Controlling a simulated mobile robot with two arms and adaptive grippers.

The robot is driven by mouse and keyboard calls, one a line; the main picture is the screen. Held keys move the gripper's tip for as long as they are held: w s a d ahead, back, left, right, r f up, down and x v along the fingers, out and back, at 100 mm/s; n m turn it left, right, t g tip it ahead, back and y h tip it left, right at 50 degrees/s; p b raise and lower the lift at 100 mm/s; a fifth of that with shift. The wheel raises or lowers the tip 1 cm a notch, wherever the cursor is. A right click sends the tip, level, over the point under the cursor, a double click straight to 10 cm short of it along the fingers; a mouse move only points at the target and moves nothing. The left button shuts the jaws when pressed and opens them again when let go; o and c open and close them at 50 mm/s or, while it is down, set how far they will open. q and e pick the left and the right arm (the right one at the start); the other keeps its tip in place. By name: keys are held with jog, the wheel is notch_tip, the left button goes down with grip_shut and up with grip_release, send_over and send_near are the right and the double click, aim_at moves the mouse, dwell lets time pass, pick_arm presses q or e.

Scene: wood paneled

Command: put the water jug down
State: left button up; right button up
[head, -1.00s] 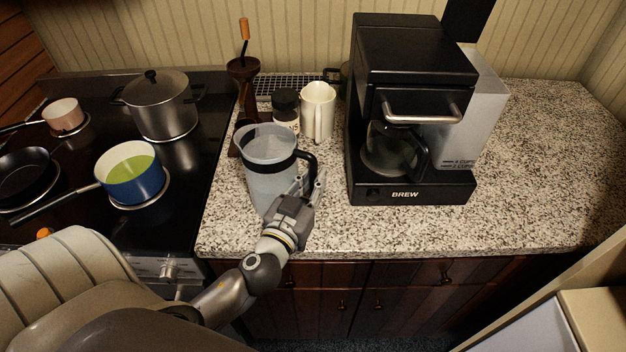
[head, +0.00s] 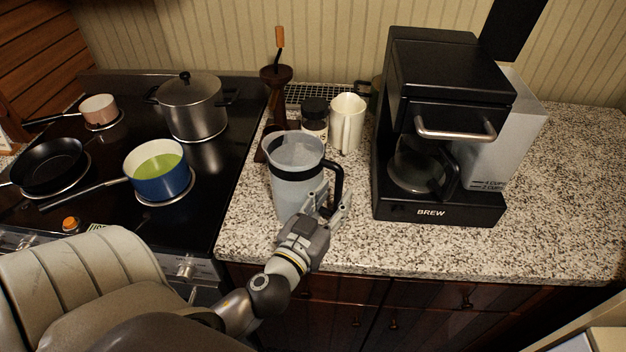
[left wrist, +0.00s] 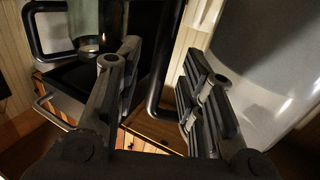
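The water jug (head: 287,182) is a translucent grey pitcher with a black handle (head: 336,190). It stands upright on the speckled counter, though my gripper hides part of its lower front. My left gripper (head: 334,203) is at the handle side of the jug, with its fingers apart on either side of the handle. In the left wrist view the fingers (left wrist: 158,85) are spread, with the dark handle (left wrist: 161,60) between them and a gap showing. The jug's pale wall (left wrist: 262,65) fills the right side there. My right gripper is not in view.
A black coffee maker (head: 445,90) stands right of the jug. A white mug (head: 347,124), a dark-lidded jar (head: 314,118) and a brown grinder (head: 276,92) stand behind it. The stove with a blue saucepan (head: 160,183) is at left. Counter (head: 560,220) at right is clear.

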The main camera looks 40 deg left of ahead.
pick_arm(q)
jog(key=s+d+b, duration=0.1)
jog(key=s+b, duration=0.2)
jog(key=s, duration=0.6)
jog(key=shift+d, duration=0.15)
jog(key=shift+s, duration=0.1)
dwell(0.3)
